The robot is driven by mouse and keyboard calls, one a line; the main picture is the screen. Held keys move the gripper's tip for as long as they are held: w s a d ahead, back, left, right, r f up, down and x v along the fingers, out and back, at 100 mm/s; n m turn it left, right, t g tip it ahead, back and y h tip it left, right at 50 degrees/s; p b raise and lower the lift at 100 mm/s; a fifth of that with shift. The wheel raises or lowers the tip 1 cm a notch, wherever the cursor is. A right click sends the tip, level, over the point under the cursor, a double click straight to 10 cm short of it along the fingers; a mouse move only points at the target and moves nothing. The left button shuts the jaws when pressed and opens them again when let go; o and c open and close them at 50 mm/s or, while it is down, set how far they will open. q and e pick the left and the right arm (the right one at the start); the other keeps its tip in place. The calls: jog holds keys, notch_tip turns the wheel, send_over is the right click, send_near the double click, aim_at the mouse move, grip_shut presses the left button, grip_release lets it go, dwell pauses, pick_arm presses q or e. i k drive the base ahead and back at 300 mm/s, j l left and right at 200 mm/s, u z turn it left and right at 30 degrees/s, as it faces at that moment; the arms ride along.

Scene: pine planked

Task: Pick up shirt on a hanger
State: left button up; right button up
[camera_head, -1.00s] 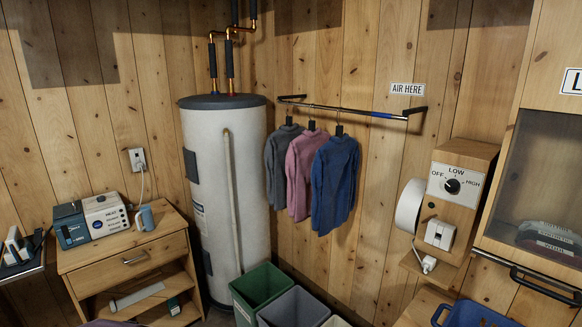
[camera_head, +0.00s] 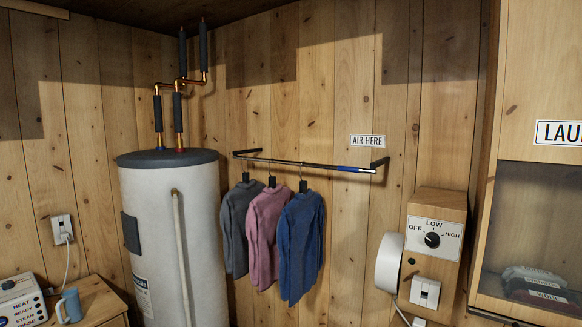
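Three shirts on hangers hang side by side from a dark wall rail (camera_head: 310,164). The grey shirt (camera_head: 235,225) is at the left, nearest the water heater. The pink shirt (camera_head: 263,240) is in the middle, and its edges overlap its neighbours. The blue shirt (camera_head: 299,245) is at the right and shows most fully. Dark hanger hooks rise from the collars to the rail. A blue band (camera_head: 356,169) marks the rail's right part, to the right of the shirts. Neither of my grippers is in view.
A white water heater (camera_head: 170,245) stands left of the shirts, with copper pipes above. A wooden control box (camera_head: 436,240) with a dial is on the wall at right, beside a glass-fronted cabinet (camera_head: 535,200). A mug (camera_head: 69,305) sits on a wooden stand (camera_head: 97,300) at lower left.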

aim_at(235, 206)
jog(key=i+j+z, duration=0.3)
jog(key=j, duration=0.35)
jog(key=i+j+z, duration=0.15)
jog(key=i+j, duration=0.15)
jog(key=i+j+z, duration=0.15)
jog(key=j, duration=0.25)
jog(key=i+j+z, duration=0.15)
jog(key=j, duration=0.25)
jog(key=i+j, duration=0.15)
jog(key=j, duration=0.25)
